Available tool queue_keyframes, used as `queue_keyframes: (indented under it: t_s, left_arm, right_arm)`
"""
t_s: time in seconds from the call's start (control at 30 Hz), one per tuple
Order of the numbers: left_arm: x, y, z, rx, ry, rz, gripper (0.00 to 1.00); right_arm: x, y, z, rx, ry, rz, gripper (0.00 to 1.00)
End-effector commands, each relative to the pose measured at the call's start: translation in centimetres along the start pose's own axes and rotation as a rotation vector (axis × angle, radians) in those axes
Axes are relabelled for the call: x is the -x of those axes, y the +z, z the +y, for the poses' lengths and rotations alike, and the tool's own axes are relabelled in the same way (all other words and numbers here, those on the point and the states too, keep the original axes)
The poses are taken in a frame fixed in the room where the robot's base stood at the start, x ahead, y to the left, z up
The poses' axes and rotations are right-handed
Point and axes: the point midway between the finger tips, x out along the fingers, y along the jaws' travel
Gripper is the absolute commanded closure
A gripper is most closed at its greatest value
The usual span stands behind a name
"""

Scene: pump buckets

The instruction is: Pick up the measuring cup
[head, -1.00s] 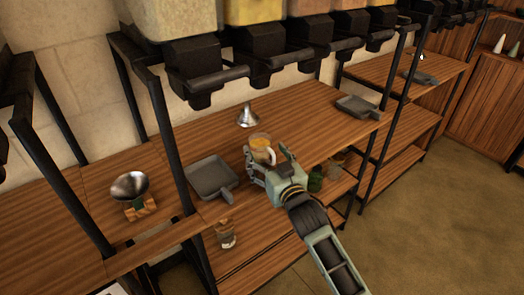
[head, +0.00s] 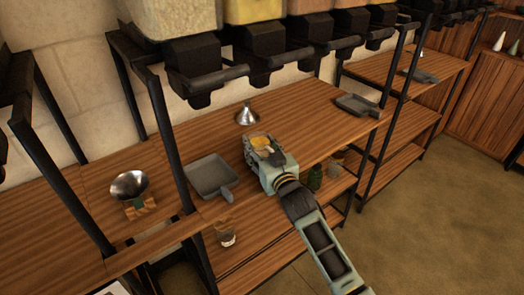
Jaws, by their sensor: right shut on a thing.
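The measuring cup (head: 260,142) is a clear cup with orange-yellow contents, at the front part of the middle wooden shelf top. My right gripper (head: 263,152) is shut on the measuring cup and hides most of it; only the top and the contents show. I cannot tell whether the cup touches the shelf. My left gripper is not in view.
A grey scoop (head: 210,176) lies just left of the gripper, and a metal funnel (head: 247,115) stands behind it. Another grey scoop (head: 358,106) lies to the right. Black dispensers (head: 253,57) hang above the shelf. A glass jar (head: 225,233) and a green jar (head: 315,178) stand lower down.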

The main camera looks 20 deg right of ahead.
Motion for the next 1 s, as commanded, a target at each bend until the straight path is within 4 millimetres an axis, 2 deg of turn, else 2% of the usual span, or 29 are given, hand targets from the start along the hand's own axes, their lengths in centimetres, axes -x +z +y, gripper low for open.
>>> queue_keyframes:
  t_s: [0.13, 0.47, 0.57, 0.73, 1.0]
  left_arm:
    - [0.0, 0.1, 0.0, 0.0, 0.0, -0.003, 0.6]
    - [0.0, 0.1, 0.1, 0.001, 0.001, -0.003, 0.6]
    - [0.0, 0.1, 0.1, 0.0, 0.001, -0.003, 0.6]
    - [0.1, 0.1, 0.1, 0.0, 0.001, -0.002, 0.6]
    - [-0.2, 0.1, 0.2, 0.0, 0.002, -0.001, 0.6]
  right_arm:
    - [0.0, -0.1, 0.0, 0.0, 0.0, 0.001, 0.79]
    - [0.0, -0.6, 0.0, 0.0, 0.0, 0.003, 0.79]
    - [0.0, -1.5, 0.1, 0.0, 0.0, 0.004, 0.79]
    - [-0.1, -4.3, 0.2, 0.002, 0.0, 0.008, 0.79]
    - [1.6, -7.4, 6.3, 0.008, 0.002, 0.004, 0.79]
